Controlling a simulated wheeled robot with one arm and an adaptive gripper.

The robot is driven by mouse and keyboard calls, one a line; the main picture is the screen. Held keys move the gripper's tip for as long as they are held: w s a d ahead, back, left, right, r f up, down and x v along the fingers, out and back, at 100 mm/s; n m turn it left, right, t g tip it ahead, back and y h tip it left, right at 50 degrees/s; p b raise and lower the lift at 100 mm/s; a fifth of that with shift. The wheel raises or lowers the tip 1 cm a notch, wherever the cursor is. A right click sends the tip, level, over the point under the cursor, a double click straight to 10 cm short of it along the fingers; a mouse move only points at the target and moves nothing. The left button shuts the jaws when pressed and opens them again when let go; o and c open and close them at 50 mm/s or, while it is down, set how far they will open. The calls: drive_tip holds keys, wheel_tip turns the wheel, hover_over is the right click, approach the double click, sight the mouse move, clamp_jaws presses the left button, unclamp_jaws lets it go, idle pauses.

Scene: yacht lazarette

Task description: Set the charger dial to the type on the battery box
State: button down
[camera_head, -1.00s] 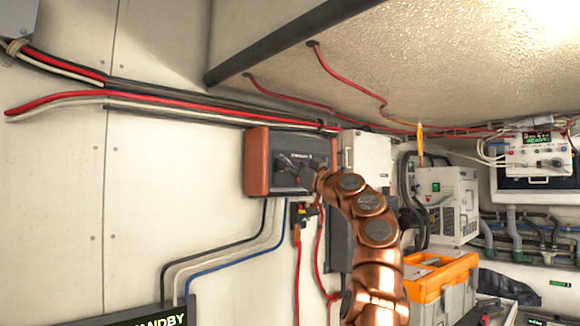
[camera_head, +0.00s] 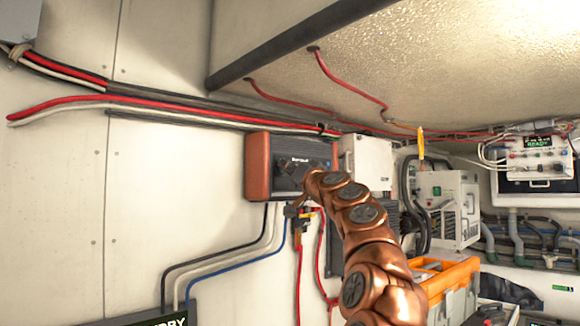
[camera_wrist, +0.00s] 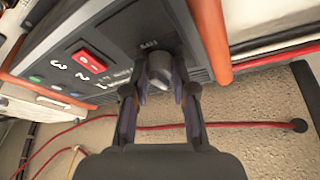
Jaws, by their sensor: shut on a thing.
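The charger is a dark grey box with orange-brown ends (camera_head: 258,167) on the white wall, left of centre in the head view. In the wrist view its face (camera_wrist: 120,40) shows a red switch (camera_wrist: 88,62), the numerals 1, 2 and 3, and a round grey dial knob (camera_wrist: 158,68). My gripper (camera_wrist: 160,88) is shut on the knob, one finger on each side. In the head view my gripper (camera_head: 287,178) is at the charger's front and hides the dial. The dial's pointer and setting cannot be read. I cannot pick out a battery box or a readable type label.
Red, white and black cables (camera_head: 180,108) run along the wall above the charger. More cables hang below it. A white box (camera_head: 366,160) is mounted close on its right. An orange-topped case (camera_head: 445,270) stands at lower right. A low ceiling panel (camera_head: 430,65) hangs above.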

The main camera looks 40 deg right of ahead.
drive_tip(key=shift+s+r+m+p, duration=0.1)
drive_tip(key=shift+r+m+p, duration=0.2)
drive_tip(key=shift+m, duration=0.5)
drive_tip(key=shift+f+h, duration=0.2)
drive_tip(key=shift+h, duration=0.2)
drive_tip(key=c, duration=1)
unclamp_jaws()
drive_tip(key=shift+o, duration=0.2)
drive_tip(key=shift+f, duration=0.1)
drive_tip(key=v, duration=1.1)
drive_tip(key=shift+s, duration=0.45)
